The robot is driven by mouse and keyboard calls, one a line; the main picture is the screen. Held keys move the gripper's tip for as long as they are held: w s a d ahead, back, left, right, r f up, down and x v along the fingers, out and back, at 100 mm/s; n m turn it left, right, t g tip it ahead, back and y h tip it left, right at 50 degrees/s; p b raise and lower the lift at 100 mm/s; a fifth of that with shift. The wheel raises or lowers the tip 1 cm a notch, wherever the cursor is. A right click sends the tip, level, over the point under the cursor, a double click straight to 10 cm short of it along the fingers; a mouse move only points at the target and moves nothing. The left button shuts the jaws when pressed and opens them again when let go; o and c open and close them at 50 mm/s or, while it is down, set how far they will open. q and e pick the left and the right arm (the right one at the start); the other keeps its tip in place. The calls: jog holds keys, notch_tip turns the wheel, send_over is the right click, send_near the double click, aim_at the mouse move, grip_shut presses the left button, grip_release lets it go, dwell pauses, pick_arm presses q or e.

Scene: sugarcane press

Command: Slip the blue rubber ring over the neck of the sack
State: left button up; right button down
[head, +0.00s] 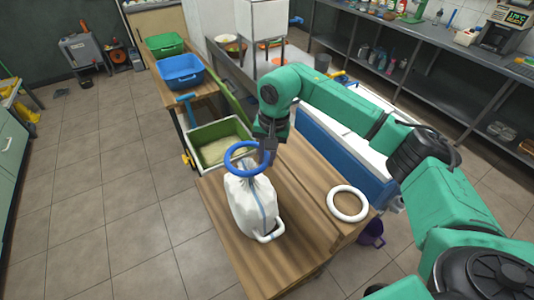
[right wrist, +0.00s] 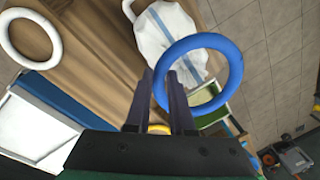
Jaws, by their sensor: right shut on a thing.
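The blue rubber ring (head: 229,161) is held by my right gripper (head: 267,145), which is shut on the ring's edge. It also shows in the right wrist view (right wrist: 236,80), with its near side between the two fingers (right wrist: 159,82). The white sack (head: 252,205) with a pale blue stripe stands on the wooden table. The ring overlaps the sack's top in the head view. In the right wrist view, part of the sack (right wrist: 168,32) shows behind and through the ring. I cannot tell whether the ring is around the neck or only above it. My left gripper is not in view.
A white ring (head: 335,207) lies on the wooden table (head: 230,262), right of the sack. A green crate (head: 200,133) with pale contents stands behind the sack. Blue (head: 182,72) and green (head: 165,44) tubs sit farther back. Tiled floor lies open at left.

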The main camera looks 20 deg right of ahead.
notch_tip(320, 180, down, 2)
jog(key=shift+f+b, duration=0.1)
jog(key=shift+b, duration=0.4)
jog(key=shift+f+b, duration=2.1)
jog(key=shift+f, duration=0.3)
jog(key=shift+c, duration=1.5)
grip_release()
jog(key=shift+s+d, duration=0.1)
